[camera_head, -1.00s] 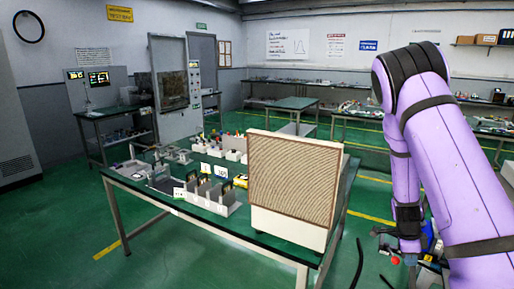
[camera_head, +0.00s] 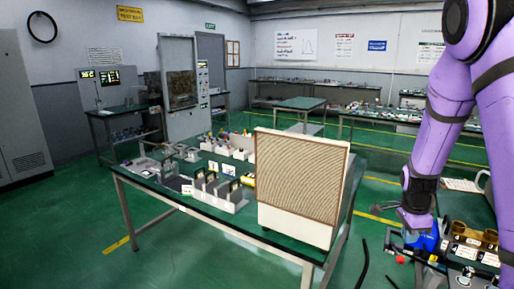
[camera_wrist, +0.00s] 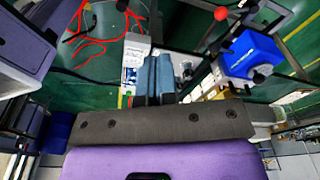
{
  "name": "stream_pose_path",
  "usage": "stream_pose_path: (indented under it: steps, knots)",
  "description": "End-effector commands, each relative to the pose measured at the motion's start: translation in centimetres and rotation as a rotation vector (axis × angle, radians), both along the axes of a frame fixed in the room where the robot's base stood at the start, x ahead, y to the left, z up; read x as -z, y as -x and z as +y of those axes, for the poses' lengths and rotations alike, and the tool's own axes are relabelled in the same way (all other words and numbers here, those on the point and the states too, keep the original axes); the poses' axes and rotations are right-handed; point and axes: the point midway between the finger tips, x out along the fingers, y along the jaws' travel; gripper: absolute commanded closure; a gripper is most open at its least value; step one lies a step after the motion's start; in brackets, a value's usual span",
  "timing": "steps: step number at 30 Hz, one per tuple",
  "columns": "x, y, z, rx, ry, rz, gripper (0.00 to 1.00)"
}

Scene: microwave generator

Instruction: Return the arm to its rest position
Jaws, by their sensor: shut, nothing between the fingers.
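My purple arm (camera_head: 452,95) with dark bands comes in from the right edge in the head view, bent, with its forearm hanging down. Its wrist is above a cluttered table at the lower right. In the wrist view, my gripper (camera_wrist: 160,76) shows two blue-grey fingers side by side, shut with nothing between them. A blue device (camera_wrist: 255,58) with a red-knobbed lever is to the right of the fingers, apart from them in the picture. In the head view the fingertips are too small and cluttered to make out.
A large panelled box (camera_head: 300,185) stands on the green-topped table (camera_head: 240,228) left of my arm, beside grey holders and small parts. The lower-right table holds a tray of labelled slots (camera_head: 475,240). Red cables (camera_wrist: 90,45) show in the wrist view. Green floor lies between the tables.

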Motion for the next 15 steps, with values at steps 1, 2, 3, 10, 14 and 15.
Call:
stream_pose_path:
  steps: [1,2,3,10,14,15]
  knots:
    - [-1.8,0.2,0.8,-0.055,-0.017,-0.019,1.0]
    - [-2.7,0.4,1.3,-0.091,-0.025,-0.027,1.0]
    - [-3.8,0.7,1.9,-0.137,-0.035,-0.037,1.0]
    - [-10.3,2.9,5.2,-0.416,-0.071,-0.101,1.0]
    - [-13.7,4.7,6.8,-0.576,-0.071,-0.138,1.0]
    - [-14.6,5.3,7.3,-0.627,-0.069,-0.148,1.0]
